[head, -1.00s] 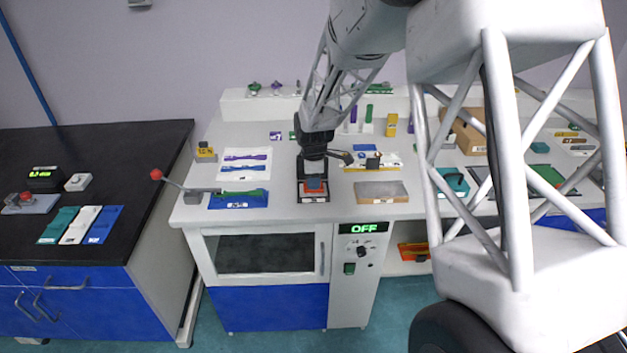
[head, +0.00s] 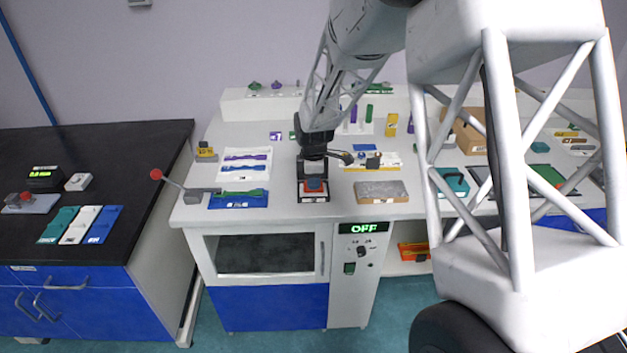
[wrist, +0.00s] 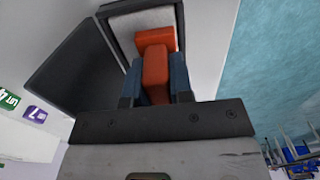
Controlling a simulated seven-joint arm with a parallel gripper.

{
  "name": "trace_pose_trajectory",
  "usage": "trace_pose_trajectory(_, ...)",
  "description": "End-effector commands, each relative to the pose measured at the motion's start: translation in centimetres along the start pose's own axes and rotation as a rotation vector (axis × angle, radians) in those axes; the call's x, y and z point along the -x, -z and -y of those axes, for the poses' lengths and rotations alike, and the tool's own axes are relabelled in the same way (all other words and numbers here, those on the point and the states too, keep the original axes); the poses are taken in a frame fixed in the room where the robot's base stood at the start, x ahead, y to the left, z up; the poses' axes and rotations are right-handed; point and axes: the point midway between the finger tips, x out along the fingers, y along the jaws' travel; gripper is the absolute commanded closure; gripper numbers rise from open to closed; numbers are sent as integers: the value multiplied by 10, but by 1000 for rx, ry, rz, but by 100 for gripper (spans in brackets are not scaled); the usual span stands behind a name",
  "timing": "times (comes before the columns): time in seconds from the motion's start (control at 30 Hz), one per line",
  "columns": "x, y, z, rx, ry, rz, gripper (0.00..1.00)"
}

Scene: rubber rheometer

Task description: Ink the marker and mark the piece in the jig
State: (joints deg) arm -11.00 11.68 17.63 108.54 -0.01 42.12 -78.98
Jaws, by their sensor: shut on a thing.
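My gripper (head: 314,180) is shut on a red-orange marker (wrist: 155,60), its blue fingers on either side of the marker's stem. The marker is over the front part of an open black-framed ink pad (head: 314,198). The pad's pale surface (wrist: 150,18) and its dark lid (wrist: 75,65) show in the wrist view. I cannot tell whether the marker touches the pad. A green dumbbell-shaped piece (head: 240,193) lies in a blue jig (head: 238,203) to the left, beside a grey block (head: 203,196) with a red-knobbed lever (head: 156,174).
A grey slab (head: 381,192) lies right of the pad, with a white-and-yellow fixture (head: 372,164) behind it. A white sheet (head: 245,163) with purple and blue pieces lies behind the jig. The bench's front edge (head: 280,223) is close to the pad.

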Motion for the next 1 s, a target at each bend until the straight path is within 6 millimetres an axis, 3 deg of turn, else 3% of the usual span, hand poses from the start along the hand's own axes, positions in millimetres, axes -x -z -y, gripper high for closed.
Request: trace_pose_trajectory(1.0,52,0,0,0,-1,0,94)
